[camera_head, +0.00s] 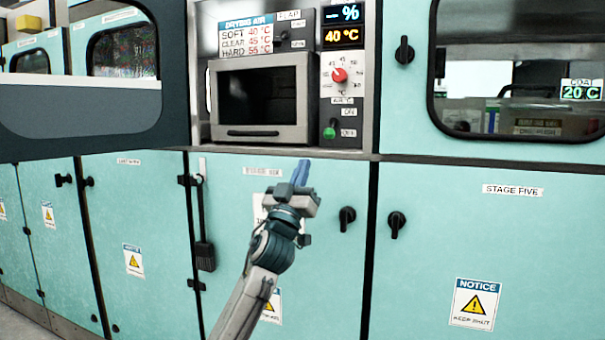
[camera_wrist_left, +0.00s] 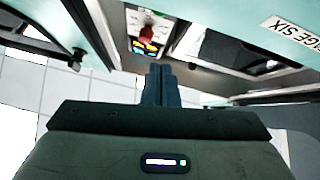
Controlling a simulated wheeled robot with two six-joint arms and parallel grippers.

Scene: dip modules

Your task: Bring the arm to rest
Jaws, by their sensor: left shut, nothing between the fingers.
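My left arm (camera_head: 262,262) reaches up from the bottom of the head view, in front of the teal lower cabinet doors. My left gripper (camera_head: 301,170) points up, with its blue fingers together and nothing between them. In the head view it is just below the drying air panel. Its closed fingers also show in the left wrist view (camera_wrist_left: 161,85). My right gripper is in neither view.
The drying air unit has a dark-windowed door (camera_head: 262,98), a red dial (camera_head: 339,76) and a green switch (camera_head: 329,132). An open dark door panel (camera_head: 90,75) juts out at upper left. Black knobs (camera_head: 346,215) stick out from the cabinets.

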